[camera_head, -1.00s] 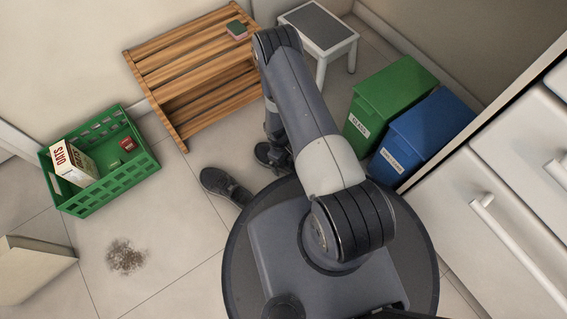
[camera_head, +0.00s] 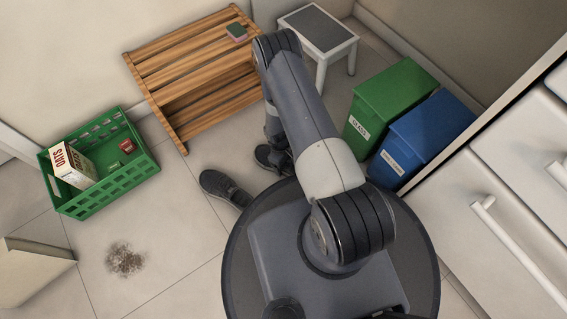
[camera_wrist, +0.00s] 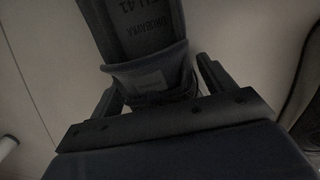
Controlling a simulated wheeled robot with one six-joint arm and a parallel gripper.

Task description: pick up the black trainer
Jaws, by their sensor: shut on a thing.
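A dark trainer (camera_wrist: 150,55) fills the upper middle of the wrist view, its opening and printed insole facing the camera. My gripper (camera_wrist: 160,88) is shut on it, one finger on each side of its heel end. In the head view, my arm hides most of the gripper; a dark shape (camera_head: 266,156) shows beside the arm, and I cannot tell there how much is trainer and how much gripper. Another dark trainer (camera_head: 224,187) lies on the floor to the left, close to my base. Whether the held trainer touches the floor is unclear.
A slatted wooden bench (camera_head: 190,75) and a white step stool (camera_head: 319,38) stand at the back. A green bin (camera_head: 392,97) and a blue bin (camera_head: 425,135) stand right of my arm, near white drawers (camera_head: 490,190). A green crate (camera_head: 100,190) is at left. Floor between is mostly clear.

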